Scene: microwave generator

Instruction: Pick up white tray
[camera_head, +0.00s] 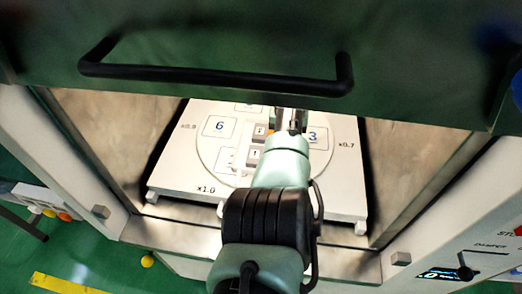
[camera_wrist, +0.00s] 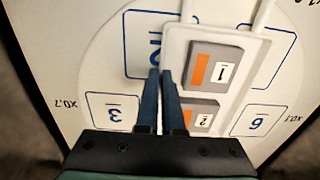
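The white tray (camera_wrist: 218,34) is a shallow rectangular holder with two white bars running off its far side in the wrist view. It carries a grey block marked 1 (camera_wrist: 222,72) and a grey block marked 2 (camera_wrist: 203,120), each with an orange stripe. My gripper (camera_wrist: 161,74) has its dark fingers close together at the tray's left side wall, which appears to lie between the fingertips. In the head view my gripper (camera_head: 291,121) points down beside the blocks, and my arm hides much of the tray.
A white plate (camera_head: 176,182) with a ring of numbered squares lies inside the open chamber. The chamber's side walls (camera_head: 105,125) are close on both sides. A green door with a black handle (camera_head: 215,79) hangs above my arm.

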